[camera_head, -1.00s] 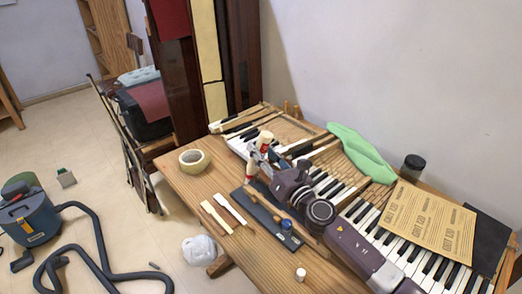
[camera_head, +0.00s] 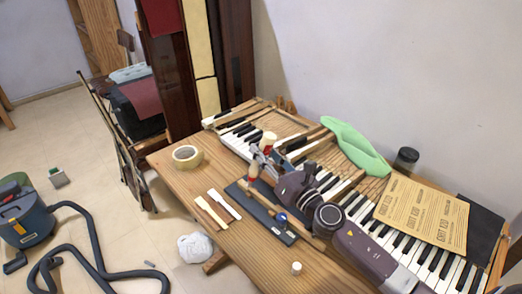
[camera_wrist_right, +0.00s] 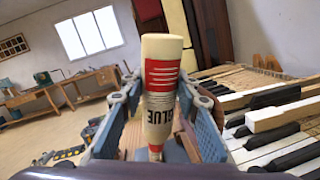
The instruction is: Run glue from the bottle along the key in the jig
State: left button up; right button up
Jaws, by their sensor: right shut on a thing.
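My right gripper (camera_head: 261,155) is shut on the glue bottle (camera_head: 268,138), a cream bottle with a red band. In the right wrist view the glue bottle (camera_wrist_right: 160,85) is upside down between the blue finger pads, its lettering inverted and its narrow end down. The jig (camera_head: 236,193) is a dark board on the bench, with a long wooden key (camera_head: 299,231) along it and a blue knob (camera_head: 281,217) near its front end. The bottle is over the jig's far end. Whether its tip touches the key I cannot tell. My left gripper is out of view.
Two loose keys (camera_head: 212,211) lie left of the jig, and a tape roll (camera_head: 187,156) stands behind them. The piano keyboard (camera_head: 416,250) runs along the right, with a green cloth (camera_head: 355,148) and sandpaper sheets (camera_head: 423,212). A small white cap (camera_head: 296,268) stands on the clear front of the bench.

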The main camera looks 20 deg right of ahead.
jog(key=shift+d+r+b+v, duration=0.8)
jog(key=shift+b+v, duration=0.65)
jog(key=shift+v, duration=3.65)
pick_arm(q)
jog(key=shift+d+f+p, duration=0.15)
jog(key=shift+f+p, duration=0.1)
jog(key=shift+p, duration=1)
pick_arm(e)
jog(key=a+f+x, duration=0.1)
jog(key=x, duration=0.6)
jog(key=shift+w, duration=0.15)
